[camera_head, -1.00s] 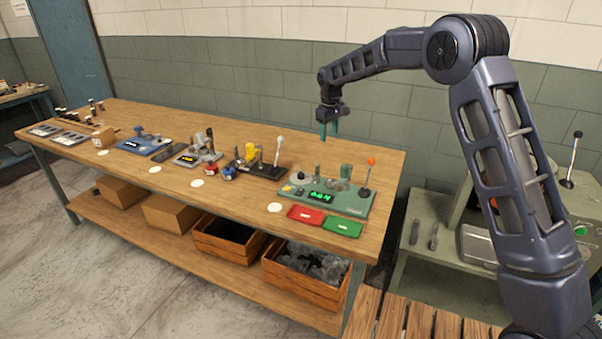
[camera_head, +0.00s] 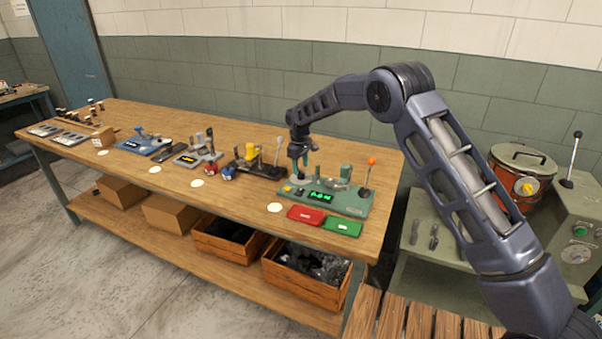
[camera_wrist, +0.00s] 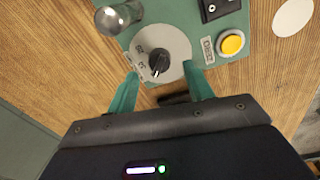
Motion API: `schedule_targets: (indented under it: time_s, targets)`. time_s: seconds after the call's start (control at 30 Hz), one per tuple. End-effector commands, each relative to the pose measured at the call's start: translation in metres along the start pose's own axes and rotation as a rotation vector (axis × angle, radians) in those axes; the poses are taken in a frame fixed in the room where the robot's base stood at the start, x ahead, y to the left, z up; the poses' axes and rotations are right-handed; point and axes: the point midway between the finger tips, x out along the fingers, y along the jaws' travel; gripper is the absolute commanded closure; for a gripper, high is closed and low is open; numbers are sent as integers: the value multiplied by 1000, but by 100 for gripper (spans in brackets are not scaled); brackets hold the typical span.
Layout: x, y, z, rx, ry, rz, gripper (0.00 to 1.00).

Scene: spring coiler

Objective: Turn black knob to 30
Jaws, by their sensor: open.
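The black knob (camera_wrist: 159,62) sits on a round grey dial plate on the green spring coiler (camera_wrist: 205,17). Number labels stand at the dial's left rim, too small to read surely. My gripper (camera_wrist: 160,88) is open in the wrist view, its two teal fingers on either side of the dial's near edge, apart from the knob. In the head view, my gripper (camera_head: 298,160) is over the left end of the coiler (camera_head: 350,201) and hides the knob. The coiler's green display (camera_head: 321,197) is lit, but I cannot read it surely.
A yellow button (camera_wrist: 232,43) is right of the dial and a metal post (camera_wrist: 118,16) is left. In the head view, an orange-tipped lever (camera_head: 370,163) stands at the coiler's right. Red (camera_head: 306,215) and green (camera_head: 343,227) trays lie in front.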

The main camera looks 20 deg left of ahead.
Motion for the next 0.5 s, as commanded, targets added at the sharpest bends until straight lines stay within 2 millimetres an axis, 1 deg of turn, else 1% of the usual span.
schedule_targets:
  time_s: [0.03,0.2,0.33,0.5]
  targets:
    - [8,0,0,0,0,0,48]
    - [27,0,0,1,0,0,48]
    - [34,0,0,1,1,0,48]
    - [36,0,0,1,1,0,48]
